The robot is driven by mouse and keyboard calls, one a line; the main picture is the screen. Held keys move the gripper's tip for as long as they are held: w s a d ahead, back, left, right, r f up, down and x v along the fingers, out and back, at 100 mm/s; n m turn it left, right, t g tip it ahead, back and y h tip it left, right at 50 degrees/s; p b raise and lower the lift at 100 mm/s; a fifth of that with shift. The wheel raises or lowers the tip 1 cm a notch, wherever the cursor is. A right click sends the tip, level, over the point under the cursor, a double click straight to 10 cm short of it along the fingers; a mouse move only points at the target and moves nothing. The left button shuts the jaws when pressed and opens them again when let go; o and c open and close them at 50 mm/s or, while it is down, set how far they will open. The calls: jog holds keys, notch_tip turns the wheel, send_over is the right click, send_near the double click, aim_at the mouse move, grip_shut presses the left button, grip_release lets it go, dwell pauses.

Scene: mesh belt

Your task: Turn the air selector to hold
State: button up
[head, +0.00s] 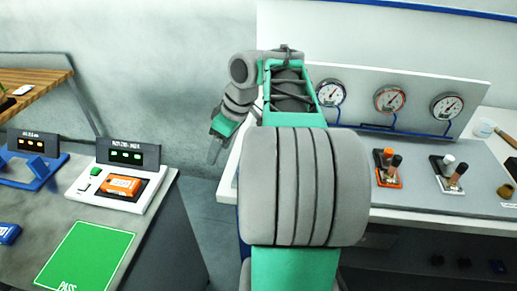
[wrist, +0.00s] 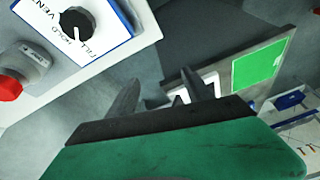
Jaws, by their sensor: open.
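The air selector is a round black knob (wrist: 76,19) on a white plate with a blue edge, at the top left of the wrist view. The words VENT, HOLD and FILL are printed around it. A small light mark shows on the knob, but I cannot tell surely which word it points to. My gripper (wrist: 158,95) is open and empty, apart from the knob, which lies up and left of the fingers. In the head view my gripper (head: 215,150) hangs left of the white bench, and my arm seems to hide the selector.
A red button (wrist: 10,88) on a grey housing sits beside the selector plate. Three gauges (head: 389,99) stand on the bench's back panel, with valves (head: 387,168) in front. At left, a grey table carries a tester (head: 117,183) and a green PASS mat (head: 87,256). Floor shows between.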

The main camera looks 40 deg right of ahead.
jog(key=s+d+r+n, duration=0.1)
jog(key=s+d+n, duration=0.35)
jog(key=d, duration=0.85)
jog(key=shift+m, duration=0.85)
jog(key=f+b, duration=0.2)
jog(key=f, duration=0.1)
jog(key=a+f+b, duration=0.1)
jog(key=f, duration=0.2)
jog(key=shift+w+a+f+b, duration=0.15)
jog(key=shift+a+f+b, duration=0.05)
jog(key=shift+f+b, duration=0.15)
jog(key=shift+c, duration=0.2)
